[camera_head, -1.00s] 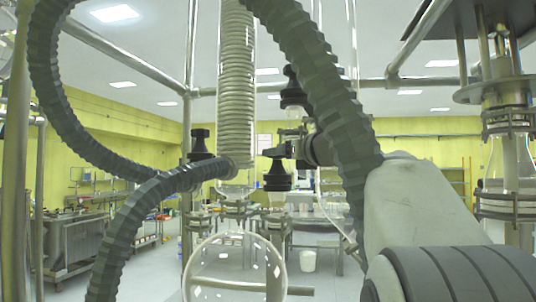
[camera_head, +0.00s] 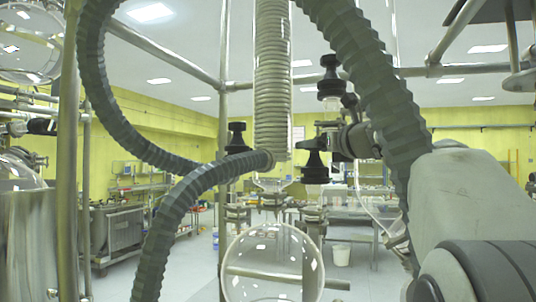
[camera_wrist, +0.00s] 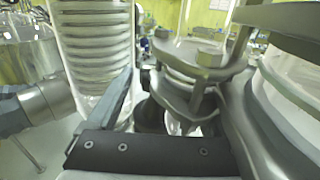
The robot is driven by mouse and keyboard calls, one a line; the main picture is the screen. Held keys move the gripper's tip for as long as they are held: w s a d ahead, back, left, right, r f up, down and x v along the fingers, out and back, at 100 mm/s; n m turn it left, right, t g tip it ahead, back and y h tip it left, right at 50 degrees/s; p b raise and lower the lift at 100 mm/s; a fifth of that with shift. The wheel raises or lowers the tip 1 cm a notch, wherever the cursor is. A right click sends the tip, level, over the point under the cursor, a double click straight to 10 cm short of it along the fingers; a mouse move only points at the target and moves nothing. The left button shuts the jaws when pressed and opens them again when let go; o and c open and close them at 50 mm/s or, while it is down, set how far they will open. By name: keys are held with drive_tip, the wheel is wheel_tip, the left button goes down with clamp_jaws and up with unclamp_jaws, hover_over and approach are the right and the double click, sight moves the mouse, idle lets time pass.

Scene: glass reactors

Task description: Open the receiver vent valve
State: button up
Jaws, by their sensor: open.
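Black valve knobs show in the head view: an upper one (camera_head: 330,88), a lower one (camera_head: 316,166) and a left one (camera_head: 236,138). I cannot tell which is the receiver vent valve. My gripper (camera_wrist: 180,115) is open in the wrist view. Its left finger stands beside a coiled glass column (camera_wrist: 97,45); its right side is close to metal clamp parts. A dark knob-like part (camera_wrist: 150,115) shows between the fingers, partly hidden; I cannot tell whether they touch it. In the head view a grey hose hides most of the gripper area.
The coiled column (camera_head: 272,80) hangs above a round glass flask (camera_head: 272,262). Thick grey ribbed hoses (camera_head: 180,215) loop across the view. Metal frame poles (camera_head: 68,150) stand at left. A metal clamp (camera_wrist: 190,85) and glass vessel (camera_wrist: 290,85) crowd the wrist view's right.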

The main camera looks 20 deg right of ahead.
drive_tip(key=m+h, duration=0.1)
drive_tip(key=h+p, duration=0.1)
drive_tip(key=shift+s+r+m+h, duration=0.1)
drive_tip(key=shift+r+m+h, duration=0.1)
drive_tip(key=shift+m+h, duration=0.15)
drive_tip(key=m+h+p, duration=0.1)
drive_tip(key=h+p, duration=0.1)
drive_tip(key=p, duration=0.1)
drive_tip(key=shift+a+r, duration=0.15)
drive_tip(key=shift+m+h+p, duration=0.45)
drive_tip(key=shift+m+p, duration=0.1)
drive_tip(key=shift+p, duration=0.7)
drive_tip(key=h+p, duration=0.1)
drive_tip(key=p, duration=0.1)
drive_tip(key=m+g+h+p, duration=0.1)
drive_tip(key=p, duration=0.2)
drive_tip(key=shift+w+a, duration=0.2)
drive_tip(key=m+h+p, duration=0.1)
drive_tip(key=p, duration=0.3)
drive_tip(key=shift+s+g+h, duration=0.1)
drive_tip(key=shift+g+h, duration=0.2)
